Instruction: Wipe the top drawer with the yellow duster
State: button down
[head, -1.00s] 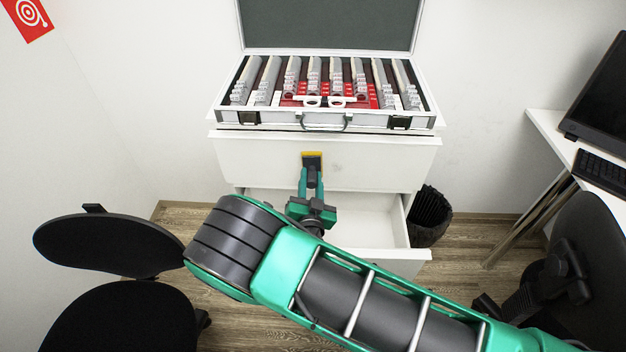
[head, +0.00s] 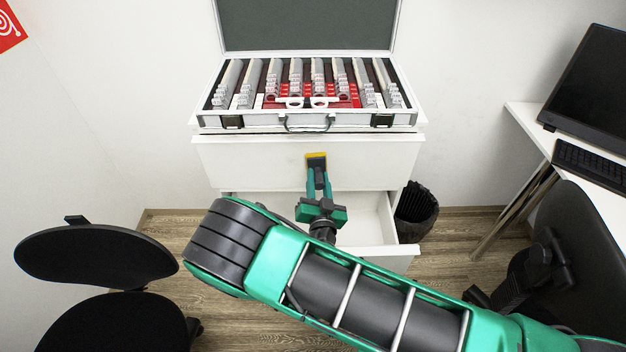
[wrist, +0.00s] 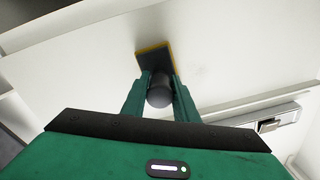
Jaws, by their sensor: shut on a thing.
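The yellow duster (head: 316,156) has a dark back with a yellow edge and lies against the white front of the top drawer (head: 250,165), near its middle. My gripper (head: 318,175) is shut on the duster's handle. In the wrist view the dark round handle (wrist: 159,92) sits between the two green fingers, and the duster's head (wrist: 153,58) appears to touch the panel. A faint greyish patch shows beside it there; I cannot tell whether it is a mark or a shadow. The top drawer is closed. The panel behind the duster is hidden.
A lower drawer (head: 372,215) stands open beneath my gripper. An open lens case (head: 270,123) sits on the cabinet top. A black bin (head: 417,205) is right of the cabinet. Black chairs stand at left (head: 95,255) and right (head: 570,250); a desk (head: 530,118) is at right.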

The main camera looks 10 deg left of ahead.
jog(key=shift+w+d, duration=0.1)
jog(key=s+a, duration=0.1)
jog(key=a, duration=0.5)
jog(key=shift+s, duration=0.3)
dwell(0.4)
jog(key=shift+s, duration=0.15)
jog(key=shift+v, duration=2.9)
jog(key=shift+s+a, duration=0.1)
jog(key=v, duration=0.2)
jog(key=shift+s, duration=0.4)
